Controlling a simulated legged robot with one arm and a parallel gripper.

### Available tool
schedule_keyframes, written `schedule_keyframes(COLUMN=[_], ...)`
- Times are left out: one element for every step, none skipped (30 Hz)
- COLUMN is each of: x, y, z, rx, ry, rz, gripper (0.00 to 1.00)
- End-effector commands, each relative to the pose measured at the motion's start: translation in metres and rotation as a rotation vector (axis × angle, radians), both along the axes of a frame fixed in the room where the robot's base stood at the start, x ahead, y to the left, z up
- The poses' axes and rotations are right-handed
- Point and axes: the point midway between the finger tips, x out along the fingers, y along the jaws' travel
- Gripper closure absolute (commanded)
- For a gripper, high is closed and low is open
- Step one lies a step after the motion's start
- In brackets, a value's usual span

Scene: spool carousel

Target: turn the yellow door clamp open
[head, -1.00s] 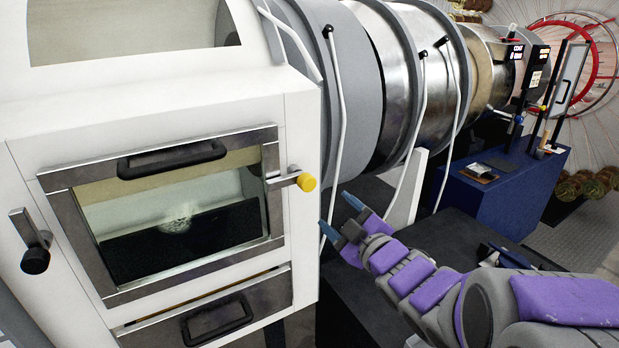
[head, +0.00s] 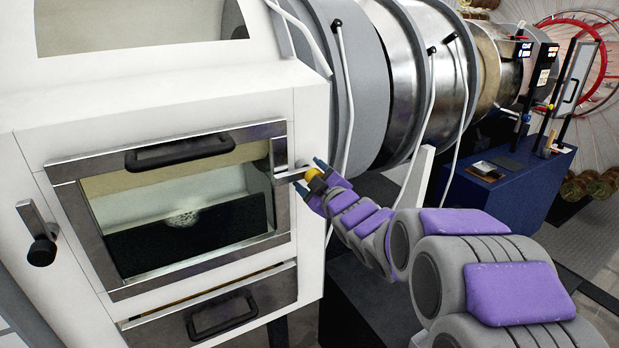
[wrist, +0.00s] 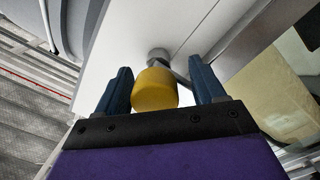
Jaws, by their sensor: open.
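The yellow door clamp knob (head: 314,174) sits at the end of a metal lever (head: 292,174) on the right side of the oven-like door (head: 180,215). The lever points right, roughly level. My gripper (head: 310,176) is at the knob, its blue fingers open on either side of it. In the wrist view the yellow knob (wrist: 155,89) stands between my two open fingers (wrist: 162,92), with gaps beside it. The door is shut, with a dark handle (head: 180,152) along its top.
A black clamp lever (head: 38,235) is on the cabinet's left. A drawer with a dark handle (head: 222,313) is below the door. White hoses (head: 347,95) hang close behind my gripper. A blue bench (head: 490,200) stands at the right.

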Motion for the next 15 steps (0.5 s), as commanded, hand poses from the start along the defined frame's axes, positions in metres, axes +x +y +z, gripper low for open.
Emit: schedule_keyframes(x=[0.0028,0.0041,0.0054,0.0062,0.0068,0.0073,0.0075,0.0076,0.0076,0.0075,0.0076,0.0076,0.0076,0.0076,0.0076], y=[0.0019,0.0023,0.0024,0.0024,0.0024,0.0023,0.0023,0.0024,0.0025,0.0028,0.0031,0.0037,0.0041,0.0047,0.005], z=[-0.0011,-0.0012,-0.0012,-0.0012,-0.001,-0.0008,-0.0007,-0.0006,-0.0006,-0.0004,-0.0005,-0.0006,-0.0005,-0.0006,-0.0007], rx=[0.0,0.0,0.0,0.001,0.001,0.002,0.002,0.002,0.002,0.002,0.002,0.001,0.001,0.0,0.0], ry=[0.001,0.002,0.002,0.002,0.002,0.001,0.001,0.001,0.001,0.001,0.001,0.001,0.001,0.001,0.001], rz=[0.001,0.0,0.0,0.0,0.0,0.0,0.0,0.0,0.0,0.0,0.0,0.0,0.0,0.001,0.001], gripper=[0.31,0.31,0.31,0.31,0.31,0.31,0.31,0.31,0.31,0.31,0.31,0.31,0.31,0.33,0.37])
